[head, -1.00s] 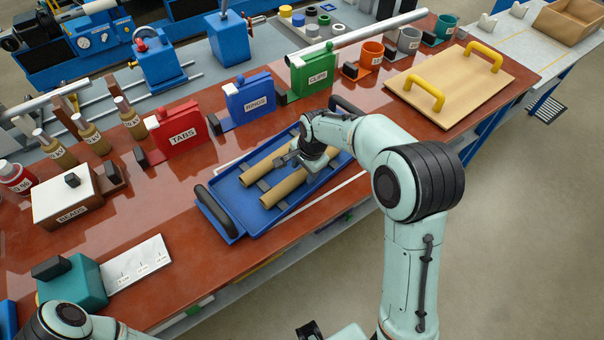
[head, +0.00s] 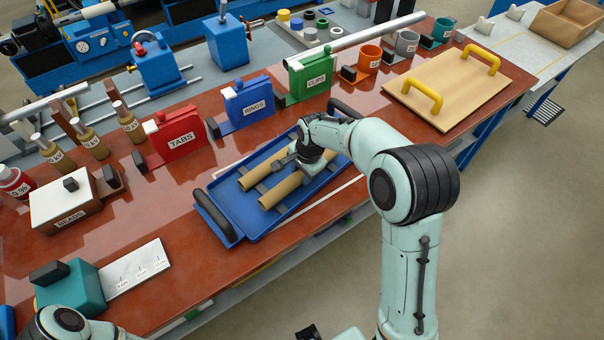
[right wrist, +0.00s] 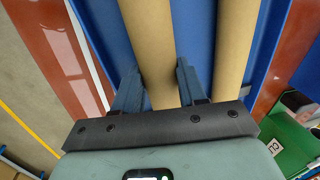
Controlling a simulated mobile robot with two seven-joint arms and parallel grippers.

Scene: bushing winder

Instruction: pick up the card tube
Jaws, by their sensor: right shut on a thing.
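Two tan card tubes lie side by side in a blue tray (head: 238,222) on the red-brown bench. My right gripper (head: 292,162) is down at the tray. In the right wrist view, my right gripper (right wrist: 158,78) is shut on the front card tube (right wrist: 150,38), one finger on each side. The front tube's near end (head: 281,190) shows in the head view; my gripper and wrist hide its far part. The rear card tube (right wrist: 236,45) lies beside it, apart from the fingers, and also shows in the head view (head: 256,178). My left gripper is not in view.
Behind the tray stand the red TABS box (head: 181,140), blue RINGS box (head: 247,103) and green CLIPS box (head: 308,80). A board with yellow handles (head: 448,90) lies to the right. The tray's black handle (head: 213,214) rises at its left end. Bare bench lies left of the tray.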

